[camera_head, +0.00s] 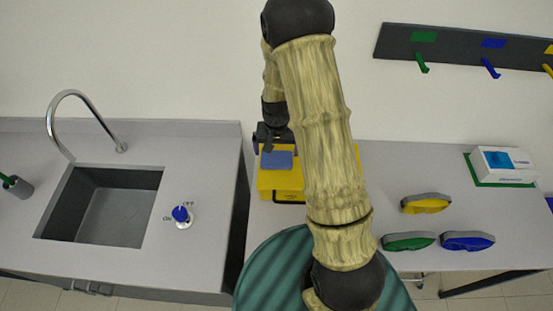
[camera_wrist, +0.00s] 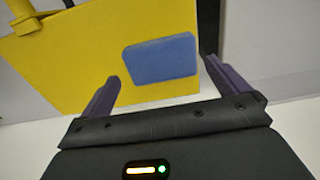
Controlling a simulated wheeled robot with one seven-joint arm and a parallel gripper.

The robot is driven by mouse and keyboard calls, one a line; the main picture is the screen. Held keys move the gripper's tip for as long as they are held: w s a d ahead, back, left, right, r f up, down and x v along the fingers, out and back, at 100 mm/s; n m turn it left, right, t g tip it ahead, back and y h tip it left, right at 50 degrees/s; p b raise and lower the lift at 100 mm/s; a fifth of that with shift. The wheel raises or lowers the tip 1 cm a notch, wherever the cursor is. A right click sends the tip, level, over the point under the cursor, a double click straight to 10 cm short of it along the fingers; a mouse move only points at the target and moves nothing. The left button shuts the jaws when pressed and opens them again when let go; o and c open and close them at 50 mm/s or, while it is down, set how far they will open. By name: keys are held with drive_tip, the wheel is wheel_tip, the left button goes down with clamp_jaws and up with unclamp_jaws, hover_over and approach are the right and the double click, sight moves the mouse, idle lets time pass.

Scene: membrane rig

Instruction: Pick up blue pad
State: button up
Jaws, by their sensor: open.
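The blue pad (camera_head: 277,160) lies on the top of a yellow box (camera_head: 281,186), seen in the head view beside my arm. In the wrist view the blue pad (camera_wrist: 160,60) is flat on the yellow surface (camera_wrist: 75,60), just beyond my fingertips and roughly between them. My gripper (camera_wrist: 160,78) is open and empty, with one dark finger on each side. In the head view my gripper (camera_head: 270,146) is just behind the pad, partly hidden by my arm. I cannot tell the exact gap between fingers and pad.
A sink (camera_head: 105,205) with a tap and a blue knob (camera_head: 181,214) is on the left. Yellow (camera_head: 426,204), green (camera_head: 408,242) and blue (camera_head: 467,241) goggle-like items lie on the right counter. A white box (camera_head: 506,163) stands behind them. A hook rack (camera_head: 460,48) is on the wall.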

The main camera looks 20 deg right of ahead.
sight(277, 157)
drive_tip(key=shift+f, duration=0.1)
wheel_tip(277, 157, down, 2)
drive_tip(key=p, duration=0.2)
drive_tip(key=shift+w+f+p, duration=0.15)
drive_tip(key=shift+f+p, duration=0.1)
drive_tip(key=shift+p, duration=0.1)
drive_tip(key=shift+w+f+p, duration=0.1)
drive_tip(key=shift+f+p, duration=0.25)
drive_tip(key=shift+f, duration=0.9)
drive_tip(key=c, duration=0.7)
drive_tip(key=shift+o, duration=0.2)
wheel_tip(277, 157, up, 10)
drive_tip(key=b, duration=0.4)
